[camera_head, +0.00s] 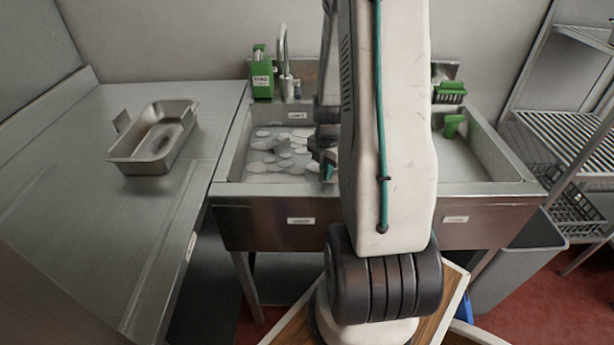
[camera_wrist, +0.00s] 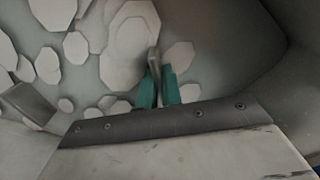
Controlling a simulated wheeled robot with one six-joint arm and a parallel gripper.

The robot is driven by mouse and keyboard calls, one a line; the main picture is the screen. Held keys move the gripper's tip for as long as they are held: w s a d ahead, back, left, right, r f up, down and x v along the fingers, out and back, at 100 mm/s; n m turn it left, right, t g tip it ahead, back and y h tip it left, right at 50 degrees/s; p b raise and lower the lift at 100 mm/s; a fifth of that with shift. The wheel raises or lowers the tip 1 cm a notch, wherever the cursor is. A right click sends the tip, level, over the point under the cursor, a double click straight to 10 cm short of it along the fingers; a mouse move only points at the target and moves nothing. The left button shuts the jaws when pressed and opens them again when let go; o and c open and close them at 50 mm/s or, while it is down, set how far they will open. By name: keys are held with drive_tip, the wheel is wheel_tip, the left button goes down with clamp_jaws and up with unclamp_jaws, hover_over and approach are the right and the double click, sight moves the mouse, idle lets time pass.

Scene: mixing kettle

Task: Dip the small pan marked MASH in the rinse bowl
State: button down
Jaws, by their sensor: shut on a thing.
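My gripper (camera_head: 326,163) is low over the suds in the left sink basin (camera_head: 235,165). In the wrist view its teal fingers (camera_wrist: 159,88) are closed on a thin grey upright piece (camera_wrist: 153,60). The rest of that piece is hidden, and I cannot tell whether it is part of the small pan. A rectangular metal pan (camera_head: 128,164) with an upright plate at its left side sits on the left counter, away from my gripper. No MASH marking is readable. The right basin (camera_head: 470,163) is partly behind my arm, and I cannot tell which basin is the rinse bowl.
White suds (camera_head: 270,160) float in the left basin. A faucet (camera_head: 283,65) and a green box (camera_head: 262,75) stand behind it. A green brush (camera_head: 450,92) and another green item (camera_head: 454,125) are at the right basin. A wire rack (camera_head: 570,130) stands at the right.

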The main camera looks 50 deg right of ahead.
drive_tip(key=shift+r, duration=5.35)
